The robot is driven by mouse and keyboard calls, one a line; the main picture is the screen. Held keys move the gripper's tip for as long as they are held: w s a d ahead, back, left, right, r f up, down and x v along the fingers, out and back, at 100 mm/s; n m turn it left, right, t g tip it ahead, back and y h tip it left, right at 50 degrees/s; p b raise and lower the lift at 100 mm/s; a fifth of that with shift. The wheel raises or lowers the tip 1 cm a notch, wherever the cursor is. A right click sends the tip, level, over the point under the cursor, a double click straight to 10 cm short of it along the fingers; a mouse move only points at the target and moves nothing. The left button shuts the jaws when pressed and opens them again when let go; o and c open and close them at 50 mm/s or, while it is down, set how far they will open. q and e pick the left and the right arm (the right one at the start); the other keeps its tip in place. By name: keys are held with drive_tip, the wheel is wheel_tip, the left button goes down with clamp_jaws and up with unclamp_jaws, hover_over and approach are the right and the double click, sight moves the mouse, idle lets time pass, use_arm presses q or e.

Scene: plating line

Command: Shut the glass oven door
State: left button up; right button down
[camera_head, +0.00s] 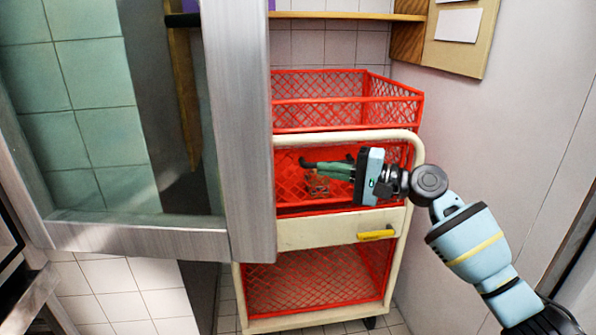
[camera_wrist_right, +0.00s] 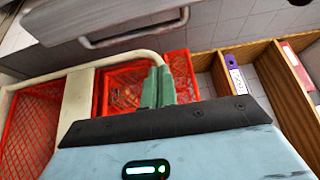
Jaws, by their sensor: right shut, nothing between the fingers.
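The glass oven door (camera_head: 245,130) stands open at the left of the head view, a large pane in a brushed metal frame. Tiles and a grey strip show through its glass. My right gripper (camera_head: 308,167) is to the right of the door's near frame edge, apart from it in the picture, with its green fingers pointing left. The fingers are shut and empty; they also show upright in the right wrist view (camera_wrist_right: 156,88). A grey panel with a bar handle (camera_wrist_right: 135,28) crosses the top of that view; I cannot tell if it is the door. My left gripper is out of view.
A cream trolley (camera_head: 330,231) with red mesh baskets (camera_head: 345,114) stands behind my right gripper. A wooden shelf (camera_head: 345,16) and a board with papers (camera_head: 460,40) are above it. A plain wall (camera_head: 535,120) bounds the right side.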

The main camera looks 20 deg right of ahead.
drive_tip(key=w+a+p, duration=0.2)
drive_tip(key=w+a, duration=0.1)
drive_tip(key=a, duration=0.6)
drive_tip(key=shift+w+p, duration=0.3)
drive_tip(key=shift+p, duration=0.1)
idle(0.4)
drive_tip(key=shift+s, duration=0.1)
